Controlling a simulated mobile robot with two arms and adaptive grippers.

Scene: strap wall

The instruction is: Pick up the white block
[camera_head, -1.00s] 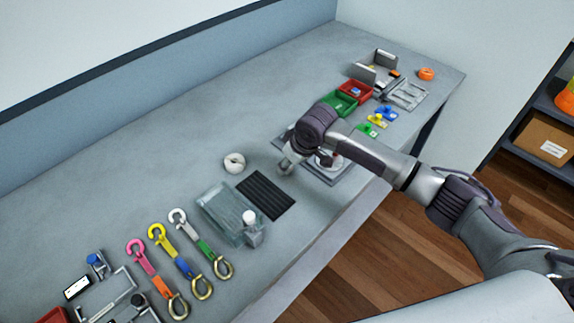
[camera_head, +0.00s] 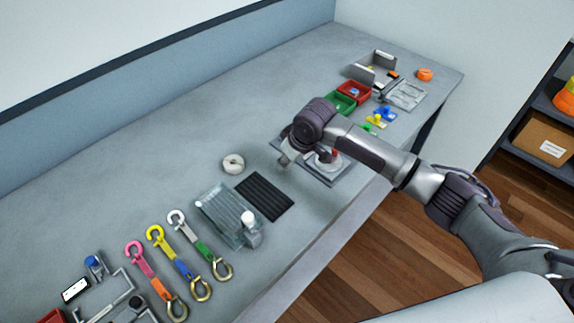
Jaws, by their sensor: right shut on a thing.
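My right gripper (camera_head: 286,161) is low over the bench, at the right of the black ribbed mat, with its wrist above it. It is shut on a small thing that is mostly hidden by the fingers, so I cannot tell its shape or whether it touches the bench. I cannot make out a separate white block on the bench. A white ring (camera_head: 233,164) lies left of the gripper. A white knob (camera_head: 248,216) sits at the near end of a clear box. My left gripper is not in view.
The black mat (camera_head: 264,197) and clear box (camera_head: 222,213) lie left of the gripper. A grey plate (camera_head: 333,178) with a fixture is partly behind my arm. Green (camera_head: 340,103) and red (camera_head: 353,92) bins stand beyond. Pink, yellow and white hooked straps lie at the left. The back of the bench is clear.

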